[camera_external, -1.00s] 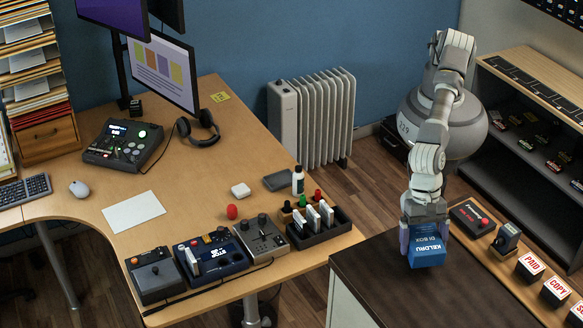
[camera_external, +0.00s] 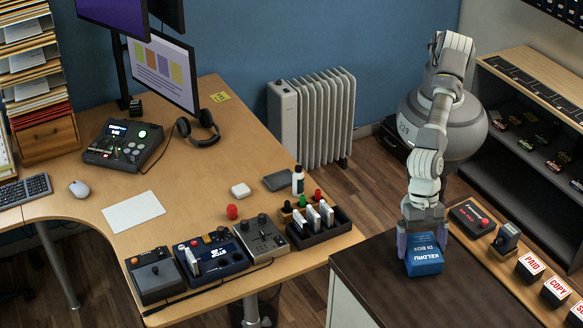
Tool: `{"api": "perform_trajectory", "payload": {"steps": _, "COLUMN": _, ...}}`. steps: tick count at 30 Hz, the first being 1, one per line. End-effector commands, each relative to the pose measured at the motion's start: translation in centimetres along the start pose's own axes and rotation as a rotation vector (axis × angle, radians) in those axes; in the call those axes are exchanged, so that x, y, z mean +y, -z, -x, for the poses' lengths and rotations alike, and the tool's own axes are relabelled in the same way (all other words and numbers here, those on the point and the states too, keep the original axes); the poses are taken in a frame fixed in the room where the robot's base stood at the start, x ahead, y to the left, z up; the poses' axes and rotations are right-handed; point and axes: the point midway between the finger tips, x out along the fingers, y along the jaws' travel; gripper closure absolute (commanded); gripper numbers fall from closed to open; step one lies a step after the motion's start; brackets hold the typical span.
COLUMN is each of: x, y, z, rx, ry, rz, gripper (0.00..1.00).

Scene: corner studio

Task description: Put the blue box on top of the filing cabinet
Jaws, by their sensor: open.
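The blue box (camera_external: 424,257), with white lettering, rests on the dark top of the filing cabinet (camera_external: 450,300), near its back edge. My gripper (camera_external: 422,240) is right above the box, pointing down, with its fingers at the box's left and right sides. The jaws are open around the box; whether a finger still touches it I cannot tell. The upper part of the box is partly hidden by the gripper.
A shelf with stamps (camera_external: 530,265) and a black device with a red button (camera_external: 470,216) stands close on the right. The wooden desk (camera_external: 290,275) with electronic gear is on the left. The cabinet top in front of the box is clear.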

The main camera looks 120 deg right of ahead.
Motion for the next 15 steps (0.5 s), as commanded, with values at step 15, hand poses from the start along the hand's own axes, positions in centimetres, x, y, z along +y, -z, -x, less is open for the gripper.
{"api": "perform_trajectory", "payload": {"steps": 15, "x": 0.0, "y": 0.0, "z": 10.2, "rx": 0.000, "ry": 0.000, "rz": -0.001, "gripper": 0.00}}
